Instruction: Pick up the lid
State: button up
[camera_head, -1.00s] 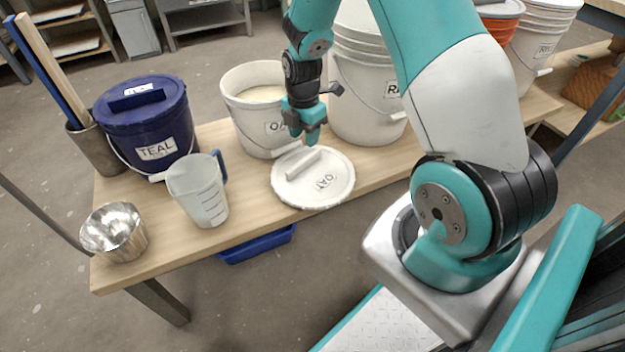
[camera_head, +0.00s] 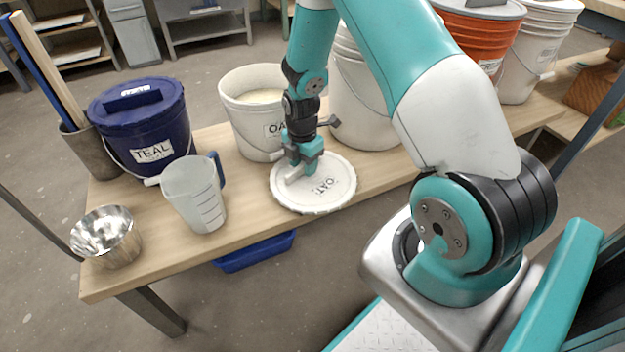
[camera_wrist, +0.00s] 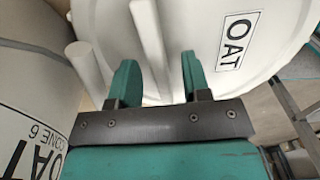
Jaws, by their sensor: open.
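The white round lid (camera_head: 322,190), marked OAT, lies flat on the wooden table in front of the OAT bucket (camera_head: 247,132). In the wrist view the lid (camera_wrist: 205,30) fills the top, and its bar handle (camera_wrist: 150,45) runs between my fingers. My gripper (camera_head: 303,163) is down at the lid's handle, pointing downward. In the wrist view my gripper (camera_wrist: 158,80) is open, with one teal finger on each side of the handle. A gap shows between the handle and the right finger; contact on the left side is unclear.
A clear measuring jug (camera_head: 196,195), a steel bowl (camera_head: 107,238) and a blue TEAL bucket (camera_head: 146,125) stand to the left. A large white bucket (camera_head: 362,105) stands behind my arm. The orange bucket (camera_head: 488,35) is at the back right. Bare table lies right of the lid.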

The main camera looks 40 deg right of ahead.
jog(key=shift+f, duration=0.25)
dwell(0.3)
grip_shut()
